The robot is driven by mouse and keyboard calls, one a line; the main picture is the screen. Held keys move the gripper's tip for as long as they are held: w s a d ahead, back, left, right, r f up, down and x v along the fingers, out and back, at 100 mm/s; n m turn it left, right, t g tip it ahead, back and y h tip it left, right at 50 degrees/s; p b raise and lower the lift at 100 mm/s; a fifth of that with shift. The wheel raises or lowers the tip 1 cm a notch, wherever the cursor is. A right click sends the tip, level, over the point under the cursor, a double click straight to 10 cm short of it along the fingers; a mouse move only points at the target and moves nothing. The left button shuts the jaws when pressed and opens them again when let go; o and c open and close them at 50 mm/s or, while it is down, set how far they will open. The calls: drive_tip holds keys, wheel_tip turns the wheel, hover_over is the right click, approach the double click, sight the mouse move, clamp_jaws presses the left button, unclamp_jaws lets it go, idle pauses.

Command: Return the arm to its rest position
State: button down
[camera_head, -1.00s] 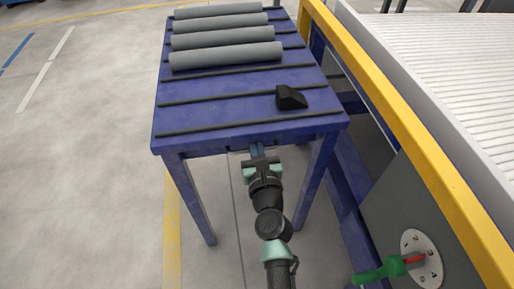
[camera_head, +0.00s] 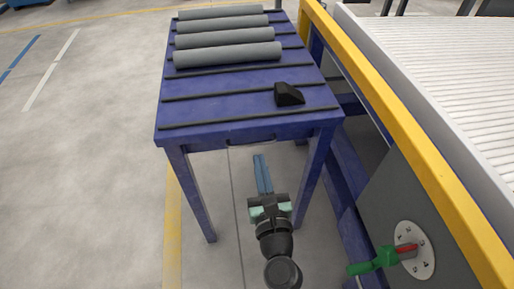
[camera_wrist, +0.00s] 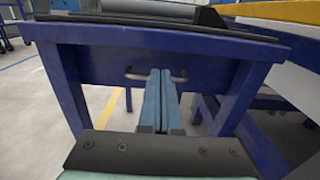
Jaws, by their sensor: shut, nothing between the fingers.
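My gripper (camera_head: 262,160) is in front of the near end of the blue table (camera_head: 240,136), below the level of its top in the head view. Its two blue fingers lie together, shut with nothing between them. In the wrist view the fingers (camera_wrist: 160,75) point at the table's front panel and its handle; I cannot tell the exact gap. Several grey pipes (camera_head: 228,55) lie side by side across the far part of the table top.
A black wedge-shaped block (camera_head: 288,94) sits on the table's near right. Open floor (camera_head: 80,170) lies to the left.

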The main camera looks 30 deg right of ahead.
drive_tip(key=shift+v, duration=1.5)
